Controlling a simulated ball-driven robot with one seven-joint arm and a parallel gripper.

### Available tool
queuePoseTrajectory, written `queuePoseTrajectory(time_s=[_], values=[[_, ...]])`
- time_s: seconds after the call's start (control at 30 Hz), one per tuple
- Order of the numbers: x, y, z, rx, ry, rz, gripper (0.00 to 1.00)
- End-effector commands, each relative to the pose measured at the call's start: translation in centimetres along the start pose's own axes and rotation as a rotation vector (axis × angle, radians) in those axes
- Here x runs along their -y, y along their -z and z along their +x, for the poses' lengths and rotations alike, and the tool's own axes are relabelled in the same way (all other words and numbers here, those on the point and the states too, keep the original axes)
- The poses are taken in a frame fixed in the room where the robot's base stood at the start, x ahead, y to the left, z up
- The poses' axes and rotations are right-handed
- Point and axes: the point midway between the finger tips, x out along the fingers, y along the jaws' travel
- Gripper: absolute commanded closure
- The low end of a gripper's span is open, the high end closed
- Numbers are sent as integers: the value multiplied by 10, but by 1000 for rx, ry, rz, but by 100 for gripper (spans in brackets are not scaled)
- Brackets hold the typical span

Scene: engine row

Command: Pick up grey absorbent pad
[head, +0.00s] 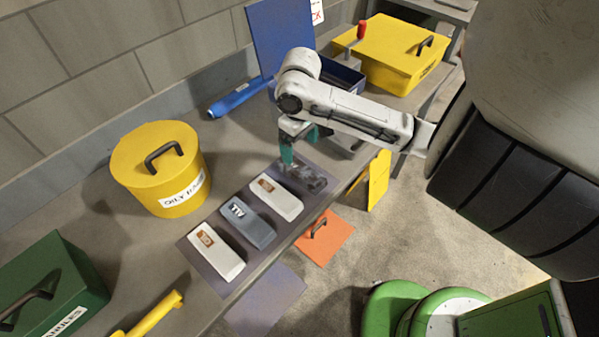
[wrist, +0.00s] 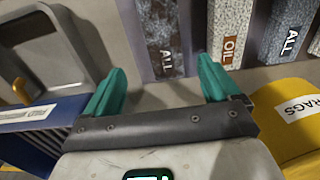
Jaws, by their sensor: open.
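Several labelled absorbent pads lie in a row on a dark mat (head: 192,247) at the bench's front edge. Two are grey: a dark speckled pad marked "ALL" (wrist: 160,30) at the row's far end, partly hidden in the head view (head: 312,183), and a blue-grey one (head: 248,222), also marked "ALL" in the wrist view (wrist: 288,28). A white "OIL" pad (head: 276,197) lies between them; another white pad (head: 215,252) lies at the near end. My gripper (head: 291,150) is open and empty above the far end. In the wrist view its teal fingers (wrist: 161,84) point toward the dark pad, apart from it.
A yellow oily-rags can (head: 160,170) stands left of the row. A green box (head: 50,290) and a yellow tool (head: 150,315) lie nearer. A blue bin (head: 340,75) and yellow case (head: 392,52) stand behind my arm. An orange panel (head: 325,238) shows below the bench edge.

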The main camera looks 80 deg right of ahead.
Motion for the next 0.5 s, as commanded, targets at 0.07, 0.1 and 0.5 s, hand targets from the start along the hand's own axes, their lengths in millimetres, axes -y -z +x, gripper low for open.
queuePoseTrajectory(time_s=[0.07,0.1,0.5], values=[[0,0,13,3,1,1,11],[0,0,18,1,1,2,11],[6,4,56,1,1,-2,11]])
